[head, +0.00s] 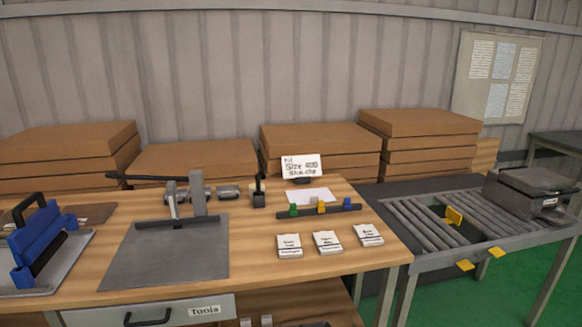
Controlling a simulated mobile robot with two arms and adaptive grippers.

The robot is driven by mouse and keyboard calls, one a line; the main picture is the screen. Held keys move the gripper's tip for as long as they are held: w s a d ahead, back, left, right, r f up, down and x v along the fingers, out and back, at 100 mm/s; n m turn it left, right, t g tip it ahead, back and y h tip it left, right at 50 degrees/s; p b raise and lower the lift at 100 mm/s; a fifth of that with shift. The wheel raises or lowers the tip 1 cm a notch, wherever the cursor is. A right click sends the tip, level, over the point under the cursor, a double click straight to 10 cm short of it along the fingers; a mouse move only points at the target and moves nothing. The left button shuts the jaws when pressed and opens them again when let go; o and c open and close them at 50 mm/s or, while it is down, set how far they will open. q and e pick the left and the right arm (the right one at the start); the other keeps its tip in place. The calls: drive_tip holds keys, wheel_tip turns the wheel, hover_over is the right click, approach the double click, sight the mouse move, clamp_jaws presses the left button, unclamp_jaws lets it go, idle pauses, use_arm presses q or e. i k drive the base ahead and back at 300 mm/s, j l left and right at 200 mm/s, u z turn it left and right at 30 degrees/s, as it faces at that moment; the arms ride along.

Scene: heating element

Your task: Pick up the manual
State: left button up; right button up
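Three small white packets or booklets with dark print lie in a row near the front right of the wooden workbench: a left one (289,246), a middle one (327,243) and a right one (368,235). Their print is too small to read surely, so I cannot tell which of them, if any, is the manual. A white sheet (316,194) lies flat behind the clip rail. A standing card (301,167) reads roughly "Kit Size 400 Blue clip". Neither of my grippers is in view.
A dark rail (333,211) holds green, yellow and blue clips. A blue device (40,245) sits on a tray at left. A roller conveyor (423,222) is at right. Stacked brown boxes (320,138) line the back.

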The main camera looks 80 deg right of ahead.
sight(327, 244)
drive_tip(key=z, duration=2.85)
